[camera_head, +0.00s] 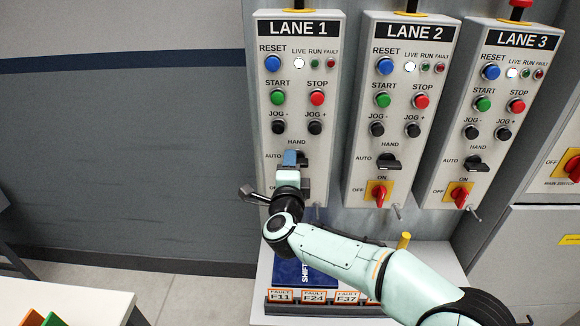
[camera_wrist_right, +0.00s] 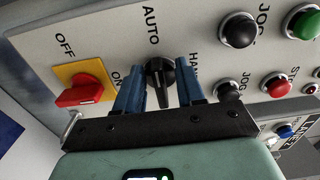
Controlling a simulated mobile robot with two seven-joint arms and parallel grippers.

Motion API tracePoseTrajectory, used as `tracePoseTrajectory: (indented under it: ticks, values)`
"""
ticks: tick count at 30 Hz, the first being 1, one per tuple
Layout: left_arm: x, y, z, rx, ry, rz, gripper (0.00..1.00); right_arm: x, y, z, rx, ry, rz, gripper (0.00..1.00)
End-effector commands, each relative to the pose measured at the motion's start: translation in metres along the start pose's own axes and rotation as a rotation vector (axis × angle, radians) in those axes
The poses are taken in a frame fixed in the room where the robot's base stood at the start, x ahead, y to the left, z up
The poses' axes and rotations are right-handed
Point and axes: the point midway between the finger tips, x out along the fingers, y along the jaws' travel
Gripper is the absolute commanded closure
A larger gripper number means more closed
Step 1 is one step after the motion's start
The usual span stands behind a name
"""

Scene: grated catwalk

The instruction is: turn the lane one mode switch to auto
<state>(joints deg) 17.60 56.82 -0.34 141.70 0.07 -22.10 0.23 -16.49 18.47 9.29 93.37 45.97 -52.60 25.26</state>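The LANE 1 panel (camera_head: 329,75) is the leftmost of three in the head view. My right gripper (camera_head: 294,158) is at its mode switch, below the JOG buttons, and hides most of it there. In the right wrist view the black mode switch knob (camera_wrist_right: 160,72) sits between the blue fingers of my right gripper (camera_wrist_right: 160,92). The fingers stand apart, one on each side of the knob, close to it; I cannot tell if they touch. AUTO is printed above the knob in this view and HAND to its right. The knob's narrow grip points down, away from AUTO. My left gripper is not in view.
A red OFF/ON switch on a yellow plate (camera_wrist_right: 80,92) is beside the mode switch in the wrist view. The LANE 2 panel (camera_head: 401,80) and LANE 3 panel (camera_head: 505,90) stand to the right. Fault cards (camera_head: 313,297) and a blue SHIFT item (camera_head: 290,274) are below.

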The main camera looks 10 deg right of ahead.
Motion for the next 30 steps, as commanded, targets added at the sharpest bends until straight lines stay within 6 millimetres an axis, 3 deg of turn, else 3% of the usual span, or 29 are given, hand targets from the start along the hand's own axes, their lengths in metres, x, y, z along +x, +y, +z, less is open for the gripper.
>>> tracePoseTrajectory:
  ticks: [6, 10, 21, 30]
  values:
    - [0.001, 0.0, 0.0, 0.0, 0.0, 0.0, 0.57, -0.002, 0.001, 0.001, 0.001, -0.001, 0.003, 0.62]
    - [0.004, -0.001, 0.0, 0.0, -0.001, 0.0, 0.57, -0.015, 0.001, 0.001, 0.002, -0.004, 0.002, 0.62]
    - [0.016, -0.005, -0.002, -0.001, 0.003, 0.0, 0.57, -0.095, 0.001, 0.001, 0.001, -0.004, 0.001, 0.62]
    - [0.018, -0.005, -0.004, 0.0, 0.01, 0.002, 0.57, -0.131, 0.001, 0.0, 0.0, -0.001, 0.001, 0.62]
